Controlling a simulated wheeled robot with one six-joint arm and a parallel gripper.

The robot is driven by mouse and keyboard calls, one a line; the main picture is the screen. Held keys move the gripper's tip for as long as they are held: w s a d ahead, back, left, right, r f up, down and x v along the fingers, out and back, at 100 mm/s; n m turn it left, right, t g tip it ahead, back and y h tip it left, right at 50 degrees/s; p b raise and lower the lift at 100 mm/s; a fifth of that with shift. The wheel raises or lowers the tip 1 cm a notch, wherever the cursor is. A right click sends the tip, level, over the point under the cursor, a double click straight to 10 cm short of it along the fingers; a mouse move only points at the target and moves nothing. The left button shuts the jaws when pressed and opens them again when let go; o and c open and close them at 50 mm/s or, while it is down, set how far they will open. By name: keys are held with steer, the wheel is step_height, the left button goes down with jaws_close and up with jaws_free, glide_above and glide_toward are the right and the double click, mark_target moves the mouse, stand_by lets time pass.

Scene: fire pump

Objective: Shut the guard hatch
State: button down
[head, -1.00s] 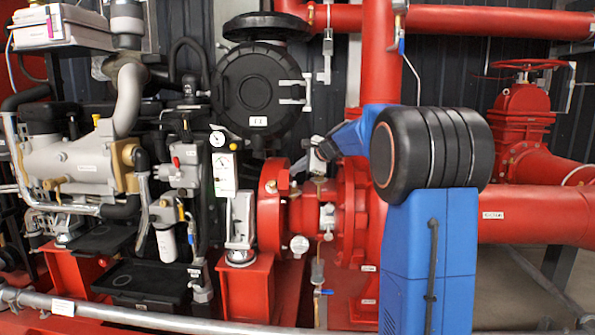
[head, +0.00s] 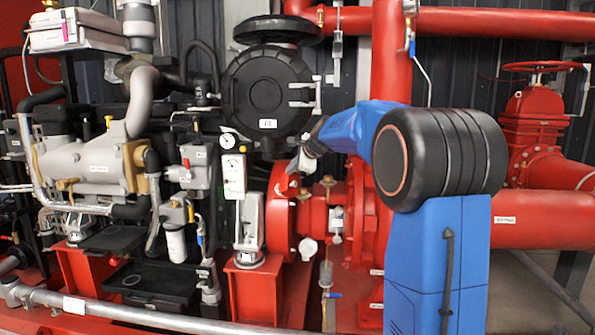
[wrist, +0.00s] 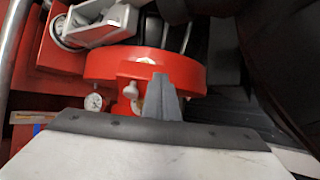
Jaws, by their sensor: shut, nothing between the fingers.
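My gripper (head: 306,160) is shut and empty, near the upper right edge of a red round housing (head: 281,212) in the head view. In the wrist view the closed fingertips (wrist: 161,98) show in front of a red rounded body (wrist: 145,68) with a pale knob. I cannot tell whether they touch it. A round black cover (head: 262,90) with pale hinge-like brackets (head: 304,94) at its right edge is up and left of my gripper. No part is clearly marked as the guard hatch, so I cannot tell which it is or how far it stands open.
A grey engine block (head: 85,165) with hoses is at the left. A thick red upright pipe (head: 387,60) is behind my arm, and a red valve (head: 540,110) is at the right. A grey rail (head: 130,312) crosses the front.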

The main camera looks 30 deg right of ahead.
steer(key=shift+w+a, duration=0.55)
steer(key=shift+a, duration=0.3)
steer(key=shift+r, duration=0.1)
